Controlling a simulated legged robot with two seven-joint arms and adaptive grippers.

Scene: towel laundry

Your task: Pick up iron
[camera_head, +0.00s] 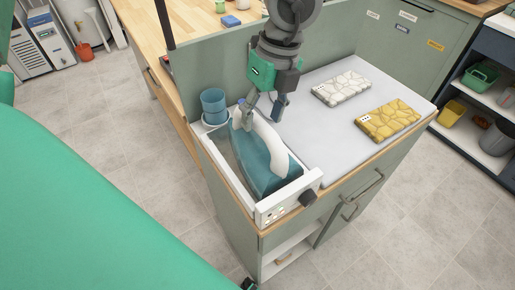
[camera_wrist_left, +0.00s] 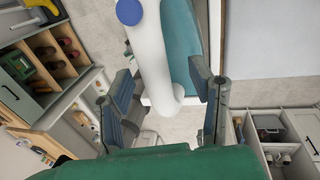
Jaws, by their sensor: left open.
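The iron (camera_head: 262,160) has a teal body and a white handle. It rests in a white open tray (camera_head: 235,186) at the left end of the cabinet top. My left gripper (camera_head: 263,108) hangs over the far end of the iron, with its fingers on either side of the handle's upper end. In the left wrist view the iron's white handle (camera_wrist_left: 155,60) lies between the two open fingers of the gripper (camera_wrist_left: 165,100), and contact cannot be told. My right gripper is not in view.
A white patterned towel (camera_head: 341,88) and a yellow one (camera_head: 388,119) lie on the pale board (camera_head: 320,130) to the right. A green panel (camera_head: 215,70) rises behind. A dark knob (camera_head: 308,198) sticks out in front.

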